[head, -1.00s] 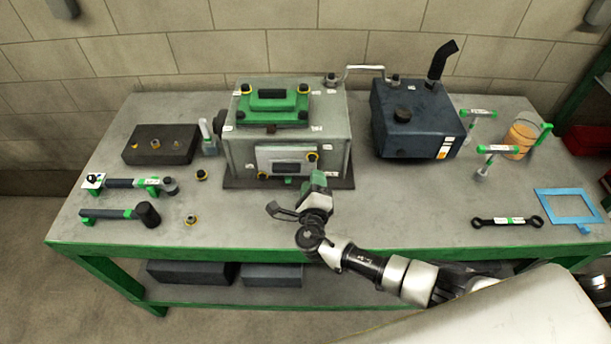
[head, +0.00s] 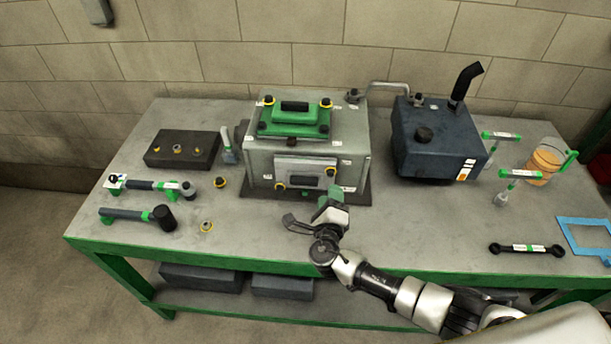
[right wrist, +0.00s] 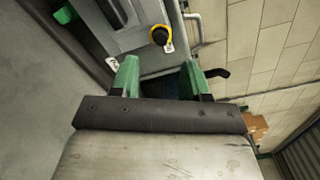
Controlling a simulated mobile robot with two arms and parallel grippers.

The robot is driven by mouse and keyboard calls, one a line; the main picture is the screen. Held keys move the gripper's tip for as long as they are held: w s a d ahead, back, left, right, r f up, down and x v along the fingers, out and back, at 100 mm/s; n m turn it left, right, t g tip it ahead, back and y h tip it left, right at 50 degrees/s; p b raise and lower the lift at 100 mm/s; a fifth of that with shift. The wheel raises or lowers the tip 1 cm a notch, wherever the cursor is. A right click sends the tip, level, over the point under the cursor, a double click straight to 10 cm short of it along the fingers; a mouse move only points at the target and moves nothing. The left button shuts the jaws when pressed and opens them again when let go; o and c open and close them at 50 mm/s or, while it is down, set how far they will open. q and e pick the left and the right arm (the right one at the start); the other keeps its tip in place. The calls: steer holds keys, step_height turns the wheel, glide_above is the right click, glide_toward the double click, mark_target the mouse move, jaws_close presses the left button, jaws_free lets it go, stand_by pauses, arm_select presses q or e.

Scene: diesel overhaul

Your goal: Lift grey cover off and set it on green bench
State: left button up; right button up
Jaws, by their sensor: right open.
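The grey cover (head: 318,165) is a flat plate with a dark handle, on the front face of the grey engine block (head: 355,158). My right gripper (head: 332,203) is in front of the block, just below and right of the cover. In the right wrist view the right gripper (right wrist: 162,77) is open with nothing between its green fingers. The cover (right wrist: 135,38) and one knob (right wrist: 160,35) lie beyond them. My left gripper is not in view.
The green-edged bench (head: 250,225) is bare in front of the block. A dark blue tank (head: 440,140) stands right. A green cover (head: 295,120) tops the block.

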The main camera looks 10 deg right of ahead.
steer(key=shift+c, duration=0.3)
steer(key=m+y+b, duration=0.3)
steer(key=m+b, duration=0.7)
steer(key=m, duration=1.4)
glide_toward(305, 184)
steer(key=w+m+b, duration=0.1)
steer(key=w, duration=0.1)
steer(key=w+m+b, duration=0.1)
steer(key=w+m, duration=0.2)
steer(key=w, duration=0.2)
steer(key=shift+d+f+m+t+b, duration=0.3)
steer(key=shift+f+b, duration=0.1)
steer(key=shift+w+d+r+b, duration=0.15)
steer(key=shift+w+b, duration=0.1)
steer(key=shift+w, duration=0.3)
steer(key=shift+w+d+f+b, duration=0.1)
steer(key=shift+w+b, duration=0.15)
steer(key=shift+w, duration=0.25)
steer(key=shift+r, duration=0.1)
steer(key=shift+c, duration=0.4)
